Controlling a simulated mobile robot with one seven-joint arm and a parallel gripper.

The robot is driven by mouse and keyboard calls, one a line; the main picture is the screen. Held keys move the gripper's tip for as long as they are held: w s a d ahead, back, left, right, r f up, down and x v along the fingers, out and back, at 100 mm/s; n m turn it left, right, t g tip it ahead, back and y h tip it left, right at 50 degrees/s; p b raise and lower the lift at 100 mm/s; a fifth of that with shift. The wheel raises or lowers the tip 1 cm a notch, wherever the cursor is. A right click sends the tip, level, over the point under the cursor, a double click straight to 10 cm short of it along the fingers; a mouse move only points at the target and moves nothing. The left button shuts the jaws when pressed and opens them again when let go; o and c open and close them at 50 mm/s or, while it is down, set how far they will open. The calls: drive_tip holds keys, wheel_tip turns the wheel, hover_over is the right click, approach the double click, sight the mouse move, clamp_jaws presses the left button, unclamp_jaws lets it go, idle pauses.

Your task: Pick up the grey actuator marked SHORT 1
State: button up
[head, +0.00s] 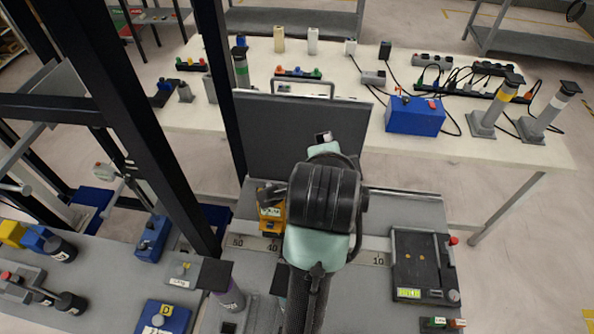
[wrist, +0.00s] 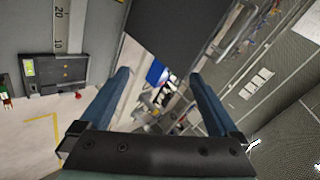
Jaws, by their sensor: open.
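No marking SHORT 1 is legible in either view, so I cannot tell which grey actuator bears it. Two grey actuators with dark square tops stand tilted on the back table in the head view: one with a yellow band (head: 493,107) and a plainer one (head: 547,114). Another grey cylinder with a dark square top (head: 228,292) stands at the front, left of my arm. My gripper (wrist: 158,88) is open, its two blue fingers apart with nothing between them. In the head view my arm hides most of it.
A dark upright panel (head: 290,135) stands behind my arm, with black posts (head: 160,120) to its left. A blue box (head: 415,115), cables and power strips lie on the pale back table (head: 440,142). A black device with a green display (head: 425,262) is at right.

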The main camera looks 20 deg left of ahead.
drive_tip(key=s+f+m+g+p, duration=0.1)
drive_tip(key=s+f+m+g, duration=0.1)
drive_tip(key=s, duration=0.3)
drive_tip(key=s+f+m+g+h+p, duration=0.1)
drive_tip(key=s+f+m+g+p, duration=0.1)
drive_tip(key=s+f+g, duration=0.2)
drive_tip(key=s+f+m+g+h+p, duration=0.1)
drive_tip(key=s+f+m+g+p, duration=0.1)
drive_tip(key=s, duration=0.5)
drive_tip(key=shift+s+a+f+g, duration=0.1)
drive_tip(key=shift+a+f+g, duration=0.15)
drive_tip(key=shift+f, duration=0.35)
drive_tip(key=shift+s+a+f+g, duration=0.15)
drive_tip(key=shift+f+g, duration=0.2)
drive_tip(key=shift+f, duration=0.2)
wheel_tip(320, 180, down, 7)
drive_tip(key=shift+d+f+b, duration=0.1)
drive_tip(key=shift+b, duration=0.65)
drive_tip(key=shift+f+p, duration=0.35)
drive_tip(key=shift+f, duration=2.6)
clamp_jaws()
drive_tip(key=shift+w+r, duration=0.1)
